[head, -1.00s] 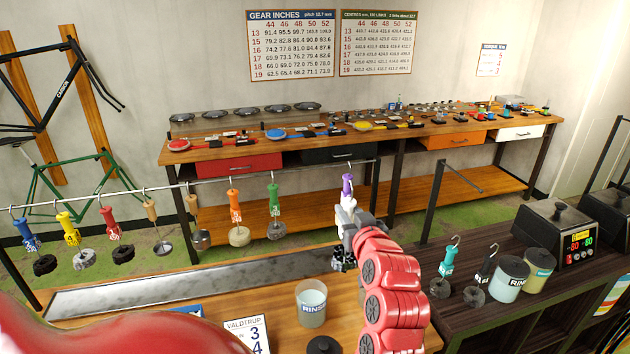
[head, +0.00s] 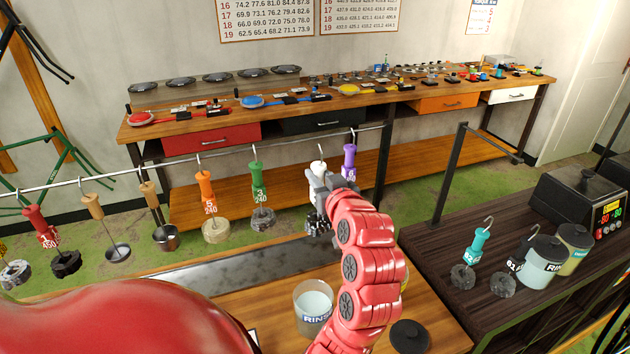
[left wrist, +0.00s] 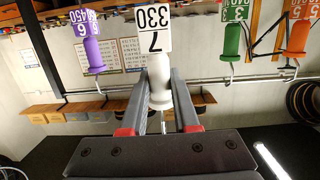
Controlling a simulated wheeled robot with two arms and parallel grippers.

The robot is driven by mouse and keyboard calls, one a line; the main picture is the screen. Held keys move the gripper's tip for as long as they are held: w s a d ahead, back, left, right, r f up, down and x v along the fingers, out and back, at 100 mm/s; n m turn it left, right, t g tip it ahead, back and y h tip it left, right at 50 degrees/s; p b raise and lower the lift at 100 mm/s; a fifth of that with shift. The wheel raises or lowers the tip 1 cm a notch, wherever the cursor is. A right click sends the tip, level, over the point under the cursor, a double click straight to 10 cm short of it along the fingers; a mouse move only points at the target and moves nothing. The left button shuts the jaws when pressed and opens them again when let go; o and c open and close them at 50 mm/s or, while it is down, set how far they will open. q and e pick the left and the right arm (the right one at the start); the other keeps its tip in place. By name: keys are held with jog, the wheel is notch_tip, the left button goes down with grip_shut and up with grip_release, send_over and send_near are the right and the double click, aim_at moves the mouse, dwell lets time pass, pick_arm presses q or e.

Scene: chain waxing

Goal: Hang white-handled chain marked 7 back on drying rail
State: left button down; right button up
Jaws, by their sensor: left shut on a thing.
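The white-handled chain's handle (head: 318,175) is held by my left gripper (head: 322,192), with the chain bundle hanging dark below it, partly hidden by the gripper. In the left wrist view the white handle (left wrist: 160,95) stands between the fingers of my left gripper (left wrist: 160,92), and its tag (left wrist: 155,30) reads 330 and 7 upside down. The drying rail (head: 285,145) passes close to the hook above the handle; I cannot tell whether they touch. The handle is between the green-handled chain (head: 257,180) and the purple-handled chain (head: 349,160). My right gripper is out of view.
An orange-handled chain (head: 206,190) and a red-handled chain (head: 42,228) hang farther left on the rail. A metal drip tray (head: 270,262) lies below. A rinse jar (head: 313,308) stands in front. A teal-handled chain (head: 479,247) is on the dark bench at right.

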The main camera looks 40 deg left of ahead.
pick_arm(q)
jog(key=shift+w+a+f, duration=0.15)
jog(key=shift+w+a, duration=0.05)
jog(key=shift+a, duration=0.3)
jog(key=x, duration=0.8)
jog(key=shift+f+p, duration=0.4)
jog(key=shift+p, duration=0.05)
jog(key=shift+c, duration=1.6)
grip_release()
